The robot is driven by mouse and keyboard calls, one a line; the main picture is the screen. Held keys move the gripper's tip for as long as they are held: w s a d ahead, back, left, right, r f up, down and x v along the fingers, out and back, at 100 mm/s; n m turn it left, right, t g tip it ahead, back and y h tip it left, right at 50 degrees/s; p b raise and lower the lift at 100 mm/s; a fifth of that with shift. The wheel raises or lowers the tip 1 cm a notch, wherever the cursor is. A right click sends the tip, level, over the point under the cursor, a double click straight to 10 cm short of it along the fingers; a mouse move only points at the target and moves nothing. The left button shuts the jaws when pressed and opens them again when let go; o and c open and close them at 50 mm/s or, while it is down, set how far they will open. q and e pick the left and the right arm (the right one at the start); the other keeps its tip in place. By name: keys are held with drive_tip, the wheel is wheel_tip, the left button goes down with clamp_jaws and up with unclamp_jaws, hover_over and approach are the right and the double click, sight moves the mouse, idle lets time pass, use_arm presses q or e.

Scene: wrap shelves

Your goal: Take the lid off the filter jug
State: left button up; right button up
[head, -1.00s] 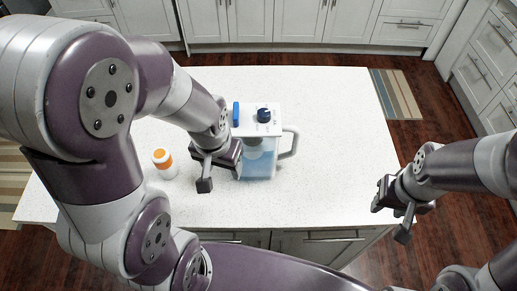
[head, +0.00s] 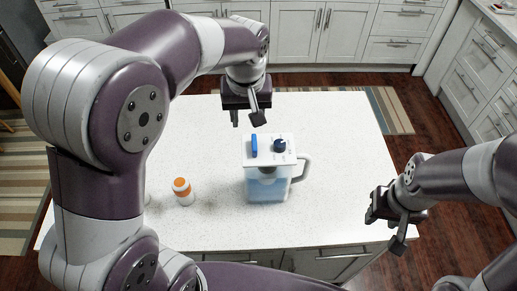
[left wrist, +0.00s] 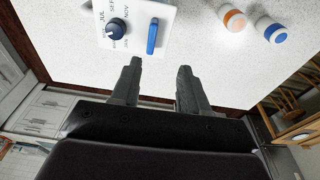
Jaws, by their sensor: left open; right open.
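The filter jug (head: 268,187) stands upright on the white worktop, with bluish clear walls and a handle on its right. Its white lid (head: 265,157) is on top, with a raised blue tab (head: 254,146) and a dark blue knob (head: 280,145). In the left wrist view the lid (left wrist: 133,14), tab (left wrist: 152,37) and knob (left wrist: 116,29) show just beyond the fingertips; the jug body is hidden. My left gripper (head: 247,118) is open and empty, above and behind the lid, fingers pointing down. My right gripper (head: 386,229) is open and empty near the worktop's right front edge.
An orange-banded white bottle (head: 182,191) stands left of the jug. A blue-capped bottle (left wrist: 272,30) beside it shows in the left wrist view. The worktop (head: 345,150) is clear to the right of the jug. White cabinets (head: 320,35) stand behind.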

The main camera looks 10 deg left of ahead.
use_arm(q)
drive_tip(key=p, duration=0.1)
hover_over(255, 141)
drive_tip(key=f, duration=0.4)
drive_tip(key=shift+s+d+f, duration=0.1)
drive_tip(key=shift+s+f, duration=0.25)
drive_tip(key=shift+s+a+f+p, duration=0.1)
drive_tip(key=shift+a+f+p, duration=0.05)
drive_tip(key=shift+f+p, duration=0.45)
drive_tip(key=shift+a+f+p, duration=0.1)
drive_tip(key=shift+f+p, duration=0.35)
drive_tip(key=shift+f, duration=0.1)
wheel_tip(255, 141, down, 3)
drive_tip(key=shift+r, duration=0.15)
drive_tip(key=shift+w+d+f, duration=0.2)
drive_tip(key=shift+w+d, duration=0.05)
drive_tip(key=shift+w, duration=0.1)
drive_tip(key=shift+s+a, duration=0.1)
drive_tip(key=shift+a, duration=0.05)
clamp_jaws()
use_arm(e)
drive_tip(key=shift+w+d+r, duration=0.1)
drive_tip(key=shift+d+r, duration=0.05)
drive_tip(key=shift+r, duration=0.4)
drive_tip(key=shift+w+d+r, duration=0.1)
drive_tip(key=shift+d+r, duration=0.05)
drive_tip(key=shift+r, duration=0.35)
